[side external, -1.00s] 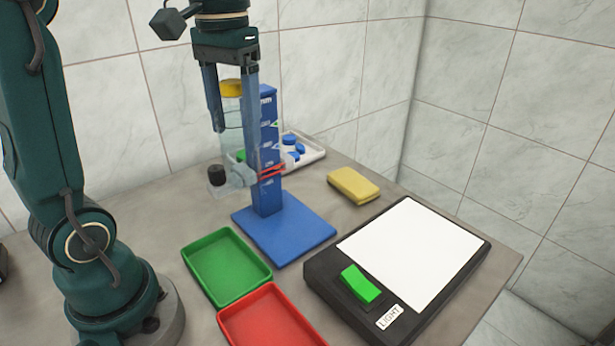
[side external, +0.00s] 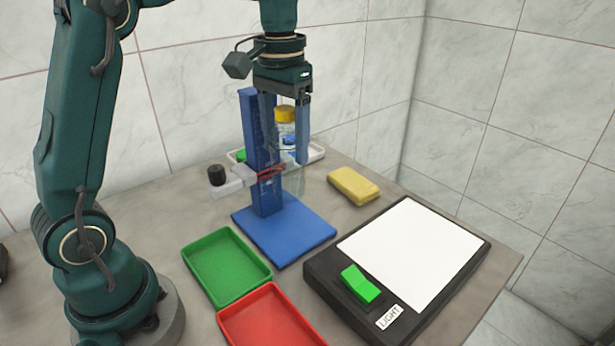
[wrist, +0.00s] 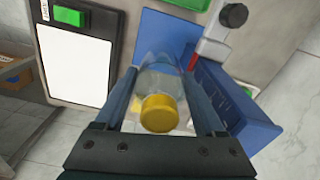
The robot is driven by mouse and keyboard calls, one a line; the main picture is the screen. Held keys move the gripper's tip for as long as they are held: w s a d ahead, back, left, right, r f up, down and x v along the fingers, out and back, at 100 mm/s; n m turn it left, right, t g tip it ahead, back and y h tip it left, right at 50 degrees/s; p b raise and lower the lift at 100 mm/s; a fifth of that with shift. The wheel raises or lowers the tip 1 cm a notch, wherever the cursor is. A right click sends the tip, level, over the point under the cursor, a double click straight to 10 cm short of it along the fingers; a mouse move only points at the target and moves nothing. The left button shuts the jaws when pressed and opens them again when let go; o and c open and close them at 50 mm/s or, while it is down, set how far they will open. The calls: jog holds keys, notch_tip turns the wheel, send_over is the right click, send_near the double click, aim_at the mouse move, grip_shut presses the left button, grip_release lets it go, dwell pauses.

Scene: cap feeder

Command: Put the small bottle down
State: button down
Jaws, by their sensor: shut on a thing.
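The small bottle is clear with a yellow cap (side external: 286,113). My gripper (side external: 286,158) is shut on it, one finger on each side, with the cap uppermost. In the side view it is upright, just right of the blue stand's column (side external: 250,115); its clear lower end is hard to make out there. In the wrist view the yellow cap (wrist: 160,114) faces the camera and the clear body (wrist: 160,80) lies between the fingers (wrist: 168,75). Whether the bottle's bottom touches anything cannot be told.
The stand has a blue base (side external: 295,232) and a clamp with a black knob (side external: 217,175). A white tray (side external: 318,155) is behind. A yellow sponge-like block (side external: 353,186), light panel (side external: 415,250), green tray (side external: 228,265) and red tray (side external: 270,322) stand around it.

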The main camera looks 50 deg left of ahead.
aim_at(288, 184)
jog(key=shift+w+a+f, duration=0.1)
jog(key=shift+f, duration=4.15)
grip_release()
jog(key=shift+f, duration=0.15)
